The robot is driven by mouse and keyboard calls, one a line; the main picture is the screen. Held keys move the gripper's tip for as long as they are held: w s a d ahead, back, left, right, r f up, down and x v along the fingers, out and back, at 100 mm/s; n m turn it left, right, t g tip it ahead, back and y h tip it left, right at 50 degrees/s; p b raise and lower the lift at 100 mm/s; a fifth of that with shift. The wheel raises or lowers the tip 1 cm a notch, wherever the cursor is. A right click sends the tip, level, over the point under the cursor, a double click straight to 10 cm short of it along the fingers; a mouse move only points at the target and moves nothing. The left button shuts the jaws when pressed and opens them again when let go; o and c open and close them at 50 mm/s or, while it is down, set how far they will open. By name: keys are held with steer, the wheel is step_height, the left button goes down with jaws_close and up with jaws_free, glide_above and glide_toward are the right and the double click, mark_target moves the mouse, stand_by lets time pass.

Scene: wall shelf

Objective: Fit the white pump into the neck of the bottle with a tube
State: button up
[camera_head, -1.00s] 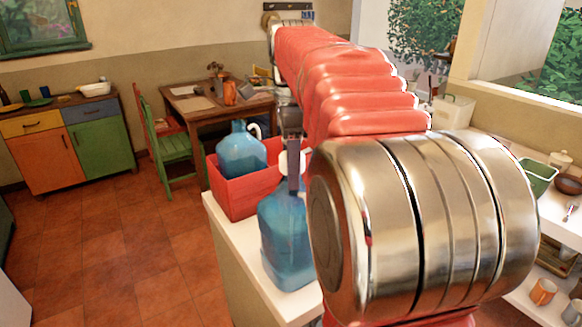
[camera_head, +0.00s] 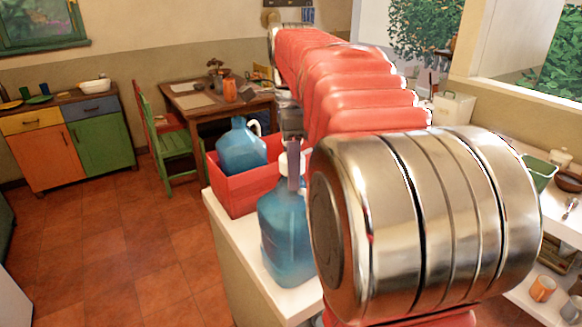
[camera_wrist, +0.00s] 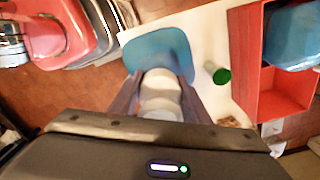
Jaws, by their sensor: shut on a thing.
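My gripper (camera_wrist: 157,103) is shut on the white pump (camera_wrist: 161,92), which sits between the two fingers in the wrist view. A blue translucent bottle (camera_head: 284,238) stands upright on the white counter. In the wrist view the bottle (camera_wrist: 172,45) lies directly beyond the pump. In the head view one dark finger covers part of the white pump (camera_head: 283,164) at the bottle's top. The neck is hidden, so I cannot tell how deep the pump sits or whether a tube is there.
A red crate (camera_head: 237,195) behind the bottle holds another blue bottle (camera_head: 240,150). In the wrist view a small green-topped item (camera_wrist: 222,76) lies between the bottle and the crate (camera_wrist: 243,60). The white counter (camera_head: 232,233) is bare along its left edge. My arm hides the right side.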

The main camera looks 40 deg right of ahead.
stand_by(0.4)
steer(key=o, duration=1.2)
steer(key=shift+c, duration=0.2)
steer(key=shift+r, duration=6.8)
steer(key=shift+s, duration=0.1)
